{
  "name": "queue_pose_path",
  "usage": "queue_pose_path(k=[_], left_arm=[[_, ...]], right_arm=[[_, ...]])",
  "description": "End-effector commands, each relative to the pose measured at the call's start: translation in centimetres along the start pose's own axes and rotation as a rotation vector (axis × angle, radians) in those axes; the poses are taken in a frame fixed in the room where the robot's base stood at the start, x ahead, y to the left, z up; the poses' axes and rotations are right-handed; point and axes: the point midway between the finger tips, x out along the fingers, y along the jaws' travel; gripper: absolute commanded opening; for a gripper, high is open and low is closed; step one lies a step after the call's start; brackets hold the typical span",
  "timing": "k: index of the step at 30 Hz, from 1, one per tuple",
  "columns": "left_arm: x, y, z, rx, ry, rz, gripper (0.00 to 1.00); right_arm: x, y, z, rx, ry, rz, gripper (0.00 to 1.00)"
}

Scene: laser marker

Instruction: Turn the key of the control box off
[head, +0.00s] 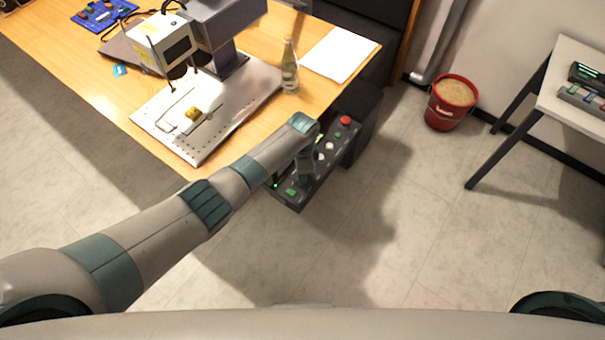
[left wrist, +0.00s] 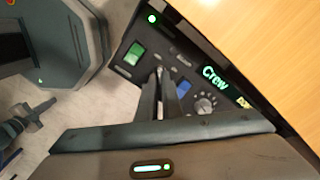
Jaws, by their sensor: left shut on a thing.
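The dark control box (head: 343,151) hangs beside the table's right front corner, with a red button (head: 345,120) at its far end. My left gripper (head: 306,172) reaches down over its panel, partly hidden by my arm. In the left wrist view the gripper's fingertips (left wrist: 160,73) are together at the panel of the control box (left wrist: 125,52), shut on a small part there. I take this to be the key; the fingers hide it. A lit green switch (left wrist: 135,54) lies left of the fingertips; a blue part and a round knob (left wrist: 205,104) lie right. My right gripper is out of view.
The wooden table (head: 100,100) carries the laser marker (head: 222,25) on its metal base plate (head: 255,92), a glass bottle (head: 289,72) and white paper (head: 338,54). A red bucket (head: 440,113) and a white side table (head: 572,75) stand right. The floor in front is clear.

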Motion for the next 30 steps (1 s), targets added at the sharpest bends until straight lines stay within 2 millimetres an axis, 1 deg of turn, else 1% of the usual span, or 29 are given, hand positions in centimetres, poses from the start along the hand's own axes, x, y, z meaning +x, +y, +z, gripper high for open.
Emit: queue_pose_path(k=[8, 9, 10, 11, 23, 26, 30], left_arm=[[-0.1, -0.1, 0.0, -0.002, 0.000, -0.002, 0.00], [-0.1, -0.1, 0.0, -0.002, 0.000, -0.002, 0.13], [-0.1, -0.1, 0.0, -0.002, 0.000, -0.002, 0.20], [-0.1, -0.1, 0.0, -0.001, 0.000, -0.002, 0.24], [-0.2, -0.1, 0.0, 0.000, 0.001, -0.001, 0.24], [-0.6, -0.1, -0.1, 0.000, 0.002, -0.002, 0.24], [-1.7, -0.1, -0.1, 0.001, 0.003, -0.002, 0.24]], right_arm=[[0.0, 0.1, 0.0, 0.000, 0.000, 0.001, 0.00], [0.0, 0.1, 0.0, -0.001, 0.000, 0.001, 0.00], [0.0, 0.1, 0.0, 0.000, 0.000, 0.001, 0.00], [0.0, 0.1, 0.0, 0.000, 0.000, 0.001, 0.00], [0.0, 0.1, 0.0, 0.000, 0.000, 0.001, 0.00], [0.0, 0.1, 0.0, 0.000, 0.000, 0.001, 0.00], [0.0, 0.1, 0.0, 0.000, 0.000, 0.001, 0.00]])
